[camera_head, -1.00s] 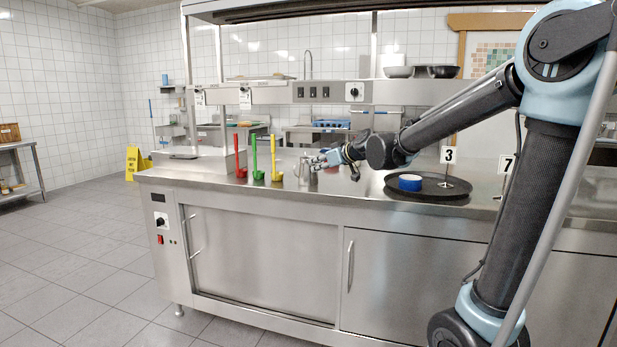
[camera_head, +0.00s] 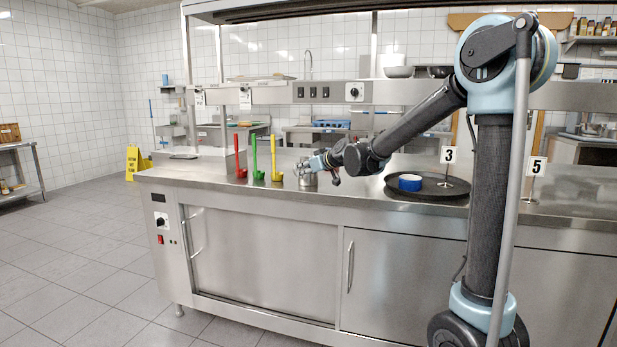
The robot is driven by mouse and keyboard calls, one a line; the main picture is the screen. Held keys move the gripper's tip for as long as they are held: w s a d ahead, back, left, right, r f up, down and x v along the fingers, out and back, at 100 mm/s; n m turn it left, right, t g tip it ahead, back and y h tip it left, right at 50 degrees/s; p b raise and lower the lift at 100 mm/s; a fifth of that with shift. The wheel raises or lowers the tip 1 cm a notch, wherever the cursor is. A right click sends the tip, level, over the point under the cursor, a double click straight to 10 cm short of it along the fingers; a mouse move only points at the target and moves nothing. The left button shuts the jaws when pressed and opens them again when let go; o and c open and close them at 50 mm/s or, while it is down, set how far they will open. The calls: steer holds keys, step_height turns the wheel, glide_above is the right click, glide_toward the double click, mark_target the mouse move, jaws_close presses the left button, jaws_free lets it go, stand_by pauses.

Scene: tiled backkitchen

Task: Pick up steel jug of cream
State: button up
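A small steel jug (camera_head: 308,180) stands on the steel counter, just right of the yellow ladle. Its upper part is partly hidden by my gripper, and its contents do not show. My gripper (camera_head: 303,168) is at the jug's top, reaching in from the right. In this view its fingers overlap the jug's upper edge. They are too small to tell whether they touch the jug or are open or shut.
Red (camera_head: 240,163), green (camera_head: 257,165) and yellow (camera_head: 275,163) ladles stand left of the jug. A black round tray (camera_head: 430,195) with a blue roll (camera_head: 410,182) and a number 3 sign (camera_head: 448,155) lies to the right. A number 5 sign (camera_head: 536,167) stands farther right.

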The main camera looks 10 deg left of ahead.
steer(key=shift+x, duration=2.25)
steer(key=shift+r, duration=0.1)
jaws_close()
